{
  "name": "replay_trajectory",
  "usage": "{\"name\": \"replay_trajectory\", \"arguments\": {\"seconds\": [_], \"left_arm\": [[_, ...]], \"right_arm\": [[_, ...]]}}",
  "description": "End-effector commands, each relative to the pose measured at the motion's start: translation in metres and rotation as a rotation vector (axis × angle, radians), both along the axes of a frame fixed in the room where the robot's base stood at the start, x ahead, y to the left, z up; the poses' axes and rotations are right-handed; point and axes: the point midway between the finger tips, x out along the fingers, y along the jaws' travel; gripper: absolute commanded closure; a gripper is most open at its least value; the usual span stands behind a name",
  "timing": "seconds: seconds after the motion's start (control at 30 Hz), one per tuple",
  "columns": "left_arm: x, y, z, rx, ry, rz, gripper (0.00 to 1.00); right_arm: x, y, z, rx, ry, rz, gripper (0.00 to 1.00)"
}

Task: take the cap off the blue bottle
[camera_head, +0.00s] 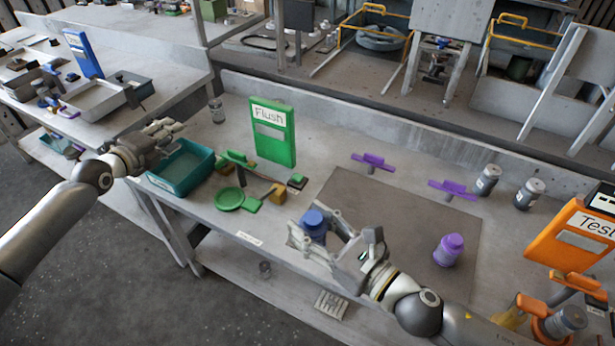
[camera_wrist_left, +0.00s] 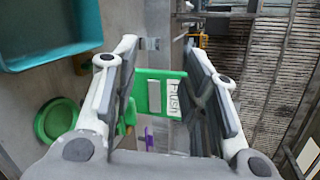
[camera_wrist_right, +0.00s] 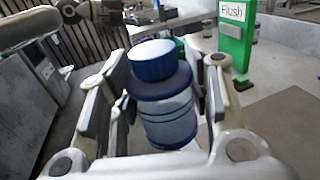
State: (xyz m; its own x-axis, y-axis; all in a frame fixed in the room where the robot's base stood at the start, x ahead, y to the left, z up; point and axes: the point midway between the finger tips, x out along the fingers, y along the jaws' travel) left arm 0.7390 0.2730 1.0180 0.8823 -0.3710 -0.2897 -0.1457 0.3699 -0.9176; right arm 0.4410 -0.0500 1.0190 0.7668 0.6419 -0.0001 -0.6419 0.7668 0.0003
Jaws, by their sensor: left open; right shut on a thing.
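The blue bottle (camera_wrist_right: 168,118) has a clear blue-tinted body and a blue cap (camera_wrist_right: 152,60) sitting on its top. In the head view the bottle (camera_head: 313,230) is at the front edge of the bench. My right gripper (camera_head: 318,240) is shut on the bottle's body, with one finger on each side in the right wrist view (camera_wrist_right: 165,110). The bottle looks upright; I cannot tell whether it touches the bench. My left gripper (camera_head: 165,132) is open and empty, above the teal bin at the left, well apart from the bottle.
The teal bin (camera_head: 206,154), green Flush panel (camera_head: 273,132) and green dish (camera_head: 229,199) stand left of the bottle. A purple-capped bottle (camera_head: 447,252) stands on the grey mat (camera_head: 400,205). Grey jars (camera_head: 488,180) and an orange Test panel (camera_head: 575,232) are at the right.

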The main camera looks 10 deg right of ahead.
Motion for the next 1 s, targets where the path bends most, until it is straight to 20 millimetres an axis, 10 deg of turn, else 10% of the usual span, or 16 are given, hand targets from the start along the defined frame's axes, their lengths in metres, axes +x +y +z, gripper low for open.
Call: {"name": "replay_trajectory", "arguments": {"seconds": [0.4,0.6,1.0], "left_arm": [[0.056,0.036,0.204,0.514,-0.288,0.016,0.6],[0.049,-0.01,0.285,0.711,-0.332,-0.054,0.6],[-0.037,-0.187,0.271,0.849,-0.191,-0.46,0.6]], "right_arm": [[0.0,0.0,0.001,0.001,-0.001,0.0,1.0],[0.0,0.0,0.001,0.001,-0.001,0.0,1.0],[0.0,0.0,0.001,0.001,-0.001,0.0,1.0]]}}
